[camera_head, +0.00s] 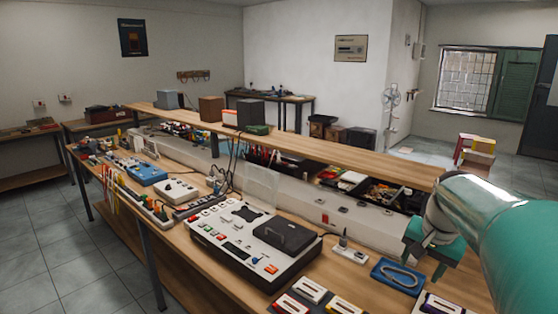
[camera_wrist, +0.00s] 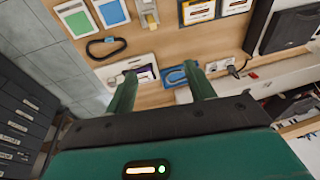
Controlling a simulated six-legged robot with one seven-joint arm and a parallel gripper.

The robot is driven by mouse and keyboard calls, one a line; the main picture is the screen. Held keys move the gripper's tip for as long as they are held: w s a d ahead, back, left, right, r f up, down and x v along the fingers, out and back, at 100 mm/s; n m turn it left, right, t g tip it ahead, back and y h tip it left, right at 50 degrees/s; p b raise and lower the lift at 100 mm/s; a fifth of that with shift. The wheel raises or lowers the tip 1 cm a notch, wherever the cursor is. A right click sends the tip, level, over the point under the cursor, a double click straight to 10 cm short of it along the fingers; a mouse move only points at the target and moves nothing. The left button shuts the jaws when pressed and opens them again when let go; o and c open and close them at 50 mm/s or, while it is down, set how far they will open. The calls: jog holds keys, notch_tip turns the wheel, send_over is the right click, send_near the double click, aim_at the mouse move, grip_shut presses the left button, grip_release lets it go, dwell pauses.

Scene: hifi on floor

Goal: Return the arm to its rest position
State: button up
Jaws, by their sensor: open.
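My gripper (camera_head: 429,259) is at the right of the head view, above the near right part of the wooden workbench (camera_head: 180,252). Its green fingers point down toward the bench top. In the wrist view my gripper (camera_wrist: 160,82) shows two green fingers spread apart, with nothing held between them. Beyond the fingertips lie a blue tray with a looped cable (camera_wrist: 178,77) and a white-framed card (camera_wrist: 145,74). The blue tray also shows in the head view (camera_head: 398,276), just left of the gripper. I cannot tell the exact height of the fingers above the bench.
A white hi-fi console (camera_head: 225,240) stands on the bench, left of my gripper. A raised wooden shelf (camera_head: 300,148) runs behind it, close to my arm. A dark drawer cabinet (camera_wrist: 22,120) shows in the wrist view. Tiled floor (camera_head: 50,255) is clear at left.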

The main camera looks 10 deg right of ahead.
jog(key=s+a+f+n+t, duration=0.1)
jog(key=s+a+n, duration=0.3)
jog(key=s+a, duration=0.3)
jog(key=s+a+f+n+t, duration=0.1)
jog(key=s+a+n, duration=0.4)
jog(key=a, duration=1)
jog(key=s+t, duration=0.1)
jog(key=s, duration=0.2)
jog(key=shift+n, duration=0.3)
jog(key=shift+w, duration=0.15)
